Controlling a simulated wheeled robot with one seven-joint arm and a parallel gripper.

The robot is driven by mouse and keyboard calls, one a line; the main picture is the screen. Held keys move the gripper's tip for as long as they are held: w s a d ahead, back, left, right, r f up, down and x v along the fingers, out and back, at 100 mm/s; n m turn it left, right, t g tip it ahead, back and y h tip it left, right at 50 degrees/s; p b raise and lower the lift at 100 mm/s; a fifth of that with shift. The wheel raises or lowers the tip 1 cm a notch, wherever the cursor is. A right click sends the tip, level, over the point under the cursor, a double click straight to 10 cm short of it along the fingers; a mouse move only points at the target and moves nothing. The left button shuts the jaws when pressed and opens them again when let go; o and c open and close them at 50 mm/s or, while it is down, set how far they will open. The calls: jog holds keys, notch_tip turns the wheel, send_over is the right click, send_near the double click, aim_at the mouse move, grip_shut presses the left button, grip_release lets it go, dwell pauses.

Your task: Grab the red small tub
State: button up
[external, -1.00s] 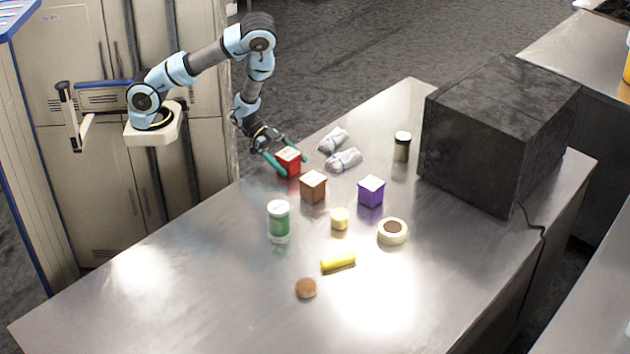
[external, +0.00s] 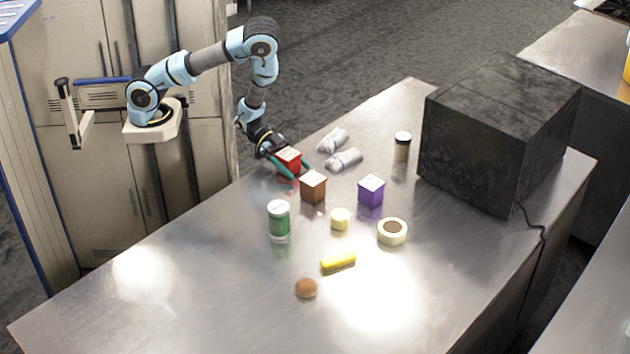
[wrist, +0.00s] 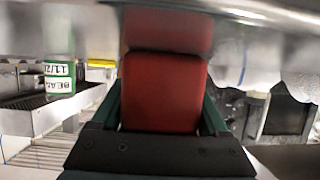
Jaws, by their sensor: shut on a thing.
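The red small tub (external: 289,157) is a boxy red container with a pale top, at the counter's far left edge in the external view. My gripper (external: 297,173) is shut on it, with one green finger on each side. In the wrist view the tub's red face (wrist: 163,95) fills the middle between the two green fingers. Its reflection shows in the metal just beyond it, so it is on or very near the counter; I cannot tell if it is lifted.
A brown box (external: 313,186) stands close in front, with a purple box (external: 371,191) to its right. Two wrapped silvery items (external: 343,160) lie to the right. A green jar (external: 279,221) stands nearer. A large black box (external: 499,135) blocks the right; the counter's front left is clear.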

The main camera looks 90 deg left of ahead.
jog(key=c, duration=0.5)
jog(key=shift+r, duration=0.1)
